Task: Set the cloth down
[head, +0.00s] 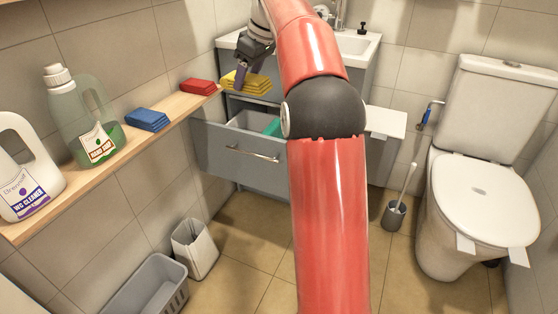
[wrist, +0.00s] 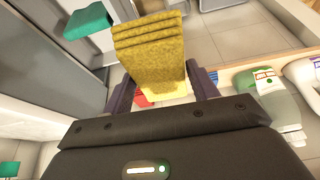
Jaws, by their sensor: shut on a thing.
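A folded yellow cloth (head: 248,84) is held between the two fingers of my gripper (head: 245,76). It hangs near the end of the wooden shelf, beside the red cloth and above the open drawer in the head view. In the wrist view the yellow cloth (wrist: 155,55) fills the space between the fingers (wrist: 160,88) and extends beyond them. The gripper is shut on it. The gap below the cloth is hard to judge.
The wooden shelf (head: 170,112) carries a red cloth (head: 198,86), a blue cloth (head: 147,119), a green-tinted bottle (head: 85,125) and a white bottle (head: 30,175). The grey drawer (head: 235,155) stands open with a teal item (head: 272,127) inside. Bins stand on the floor below.

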